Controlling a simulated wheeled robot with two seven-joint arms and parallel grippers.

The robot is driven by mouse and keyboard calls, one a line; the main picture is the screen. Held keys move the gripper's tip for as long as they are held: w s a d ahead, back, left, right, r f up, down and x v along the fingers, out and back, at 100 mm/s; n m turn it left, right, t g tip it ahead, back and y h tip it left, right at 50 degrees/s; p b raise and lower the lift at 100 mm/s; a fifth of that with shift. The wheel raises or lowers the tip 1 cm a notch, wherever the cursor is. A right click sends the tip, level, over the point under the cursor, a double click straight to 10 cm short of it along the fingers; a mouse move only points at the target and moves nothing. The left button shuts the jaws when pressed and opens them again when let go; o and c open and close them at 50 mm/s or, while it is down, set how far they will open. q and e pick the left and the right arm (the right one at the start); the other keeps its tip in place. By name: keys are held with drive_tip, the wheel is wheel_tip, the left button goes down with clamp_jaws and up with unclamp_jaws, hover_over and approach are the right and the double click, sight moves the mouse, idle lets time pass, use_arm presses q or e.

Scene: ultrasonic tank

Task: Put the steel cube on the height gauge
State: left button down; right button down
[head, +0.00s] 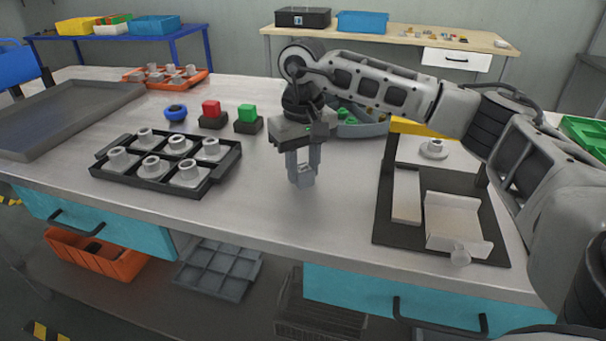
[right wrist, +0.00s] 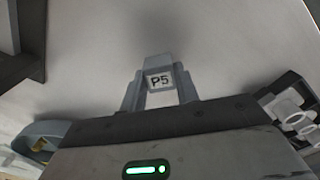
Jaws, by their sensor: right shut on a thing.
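My right gripper (head: 302,176) is shut on a small grey cube (head: 302,178), which I take to be the steel cube. In the right wrist view the cube (right wrist: 159,79) sits between the fingertips and shows a "P5" label. I cannot tell whether it clears the table. To the right is a fixture with a dark base plate (head: 390,232), a yellow-topped beam and pale blocks; it may be the height gauge, but I see no label. My forearm passes close to its right side. My left gripper is not in view.
A black tray (head: 152,183) of grey flanged parts stands left of the gripper. A red button box (head: 212,117), a green one (head: 247,120) and a blue ring (head: 175,113) stand behind. A grey bin (head: 365,129) sits behind the gripper. The table's front middle is clear.

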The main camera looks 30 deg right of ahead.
sight(302, 169)
drive_tip(key=shift+r, duration=0.1)
drive_tip(key=shift+r, duration=0.45)
wheel_tip(302, 169, up, 3)
drive_tip(key=shift+a+f, duration=0.1)
drive_tip(key=shift+f, duration=0.1)
drive_tip(key=s+a+r, duration=0.7)
drive_tip(key=s+r, duration=0.2)
drive_tip(key=s, duration=0.3)
drive_tip(key=shift+a+r, duration=0.15)
drive_tip(key=shift+a, duration=0.05)
